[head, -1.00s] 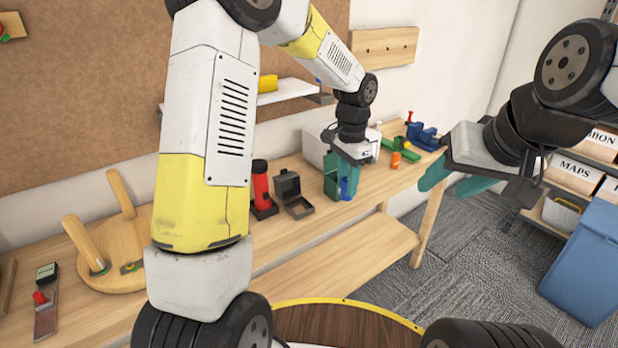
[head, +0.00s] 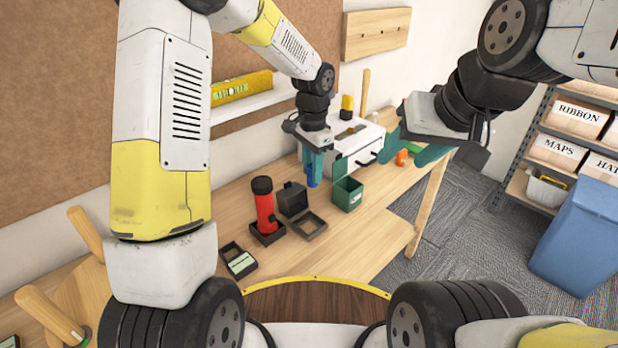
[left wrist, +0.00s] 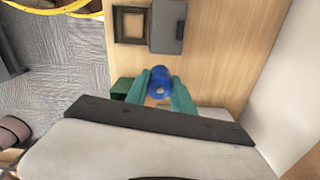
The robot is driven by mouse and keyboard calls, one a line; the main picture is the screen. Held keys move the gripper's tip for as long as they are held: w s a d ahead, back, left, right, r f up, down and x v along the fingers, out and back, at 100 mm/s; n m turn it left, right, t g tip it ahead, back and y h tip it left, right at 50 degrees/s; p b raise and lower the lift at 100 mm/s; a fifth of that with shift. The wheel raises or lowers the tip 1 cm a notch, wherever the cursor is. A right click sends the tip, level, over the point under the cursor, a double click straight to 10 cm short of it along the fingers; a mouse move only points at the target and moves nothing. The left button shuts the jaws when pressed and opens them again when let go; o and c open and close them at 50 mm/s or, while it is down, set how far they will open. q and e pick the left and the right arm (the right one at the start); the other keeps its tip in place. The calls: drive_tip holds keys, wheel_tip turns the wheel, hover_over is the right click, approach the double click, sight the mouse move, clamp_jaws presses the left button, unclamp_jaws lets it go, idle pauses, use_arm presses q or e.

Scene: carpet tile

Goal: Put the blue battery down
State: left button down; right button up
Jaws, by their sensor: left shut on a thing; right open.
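The blue battery (head: 311,179) is a small blue cylinder held in my left gripper (head: 312,168), whose teal fingers are shut on its sides. In the left wrist view the battery (left wrist: 160,80) shows end-on between the fingers, above the wooden bench (left wrist: 215,60). In the head view it hangs between the open black box (head: 294,199) and the green box (head: 347,193). I cannot tell exactly how high it is above the bench. My right gripper (head: 408,148) is open and empty, over the bench's right end.
A red flashlight (head: 264,207) stands in a dark holder left of the black box. A white case (head: 362,143) stands behind the green box. A black tray (head: 238,261) lies nearer the front. The bench front right of the black box is clear. A blue bin (head: 580,240) stands on the carpet.

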use_arm(q)
wheel_tip(320, 180, down, 7)
drive_tip(key=shift+f, duration=0.15)
drive_tip(key=shift+f, duration=0.15)
drive_tip(key=c, duration=1.1)
unclamp_jaws()
